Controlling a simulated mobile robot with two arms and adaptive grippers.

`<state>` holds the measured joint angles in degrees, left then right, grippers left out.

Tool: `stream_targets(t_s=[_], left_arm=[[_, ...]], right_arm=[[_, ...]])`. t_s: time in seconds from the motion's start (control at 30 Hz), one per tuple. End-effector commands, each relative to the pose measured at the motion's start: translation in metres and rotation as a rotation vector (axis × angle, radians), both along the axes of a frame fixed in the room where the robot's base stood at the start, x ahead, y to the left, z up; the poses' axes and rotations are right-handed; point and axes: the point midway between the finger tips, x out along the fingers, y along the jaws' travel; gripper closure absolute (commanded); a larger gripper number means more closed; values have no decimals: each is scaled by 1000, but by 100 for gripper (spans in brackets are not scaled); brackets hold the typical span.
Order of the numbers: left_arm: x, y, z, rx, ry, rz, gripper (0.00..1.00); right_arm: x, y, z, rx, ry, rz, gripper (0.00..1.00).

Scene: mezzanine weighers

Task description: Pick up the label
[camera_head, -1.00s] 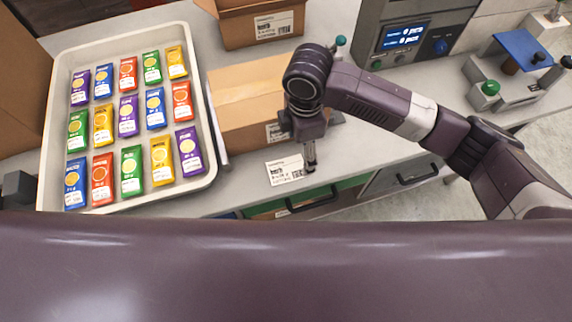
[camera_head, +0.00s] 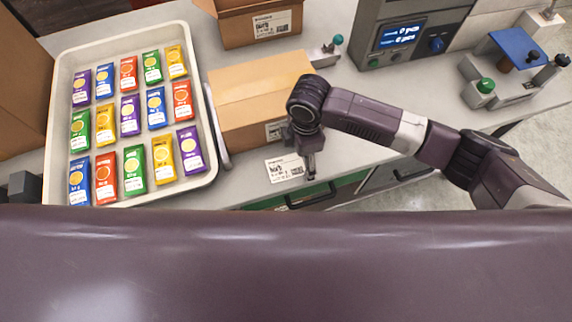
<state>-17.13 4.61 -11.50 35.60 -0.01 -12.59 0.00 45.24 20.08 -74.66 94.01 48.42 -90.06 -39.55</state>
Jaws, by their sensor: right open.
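A white printed label (camera_head: 284,169) lies flat on the grey counter, near its front edge, in front of a closed cardboard box. My right gripper (camera_head: 311,174) points down at the right end of the label, and its fingertips are close beside or over that edge. It is open. I cannot tell from this angle whether the fingers touch the label. My left gripper is not in view.
A closed cardboard box (camera_head: 262,88) stands just behind the label. A white tray (camera_head: 212,150) of several colored packets is at left. An open box (camera_head: 258,28), a weigher display unit (camera_head: 405,42) and a small device with a green knob (camera_head: 487,87) stand behind and right.

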Motion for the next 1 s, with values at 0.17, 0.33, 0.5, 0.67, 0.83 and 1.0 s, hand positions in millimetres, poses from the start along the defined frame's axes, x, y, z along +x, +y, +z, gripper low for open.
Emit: stream_targets(t_s=[0.17,0.33,0.5,0.67,0.83,1.0], left_arm=[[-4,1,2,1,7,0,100],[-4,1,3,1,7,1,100],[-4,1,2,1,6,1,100],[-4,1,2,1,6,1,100],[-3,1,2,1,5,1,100],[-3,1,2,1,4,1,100]], right_arm=[[-1,0,-2,1,1,1,29],[-1,0,-4,1,1,1,29],[0,0,-4,1,0,1,31],[0,0,-3,0,0,1,49],[0,0,-4,0,0,0,57],[0,0,-4,0,0,0,59]])
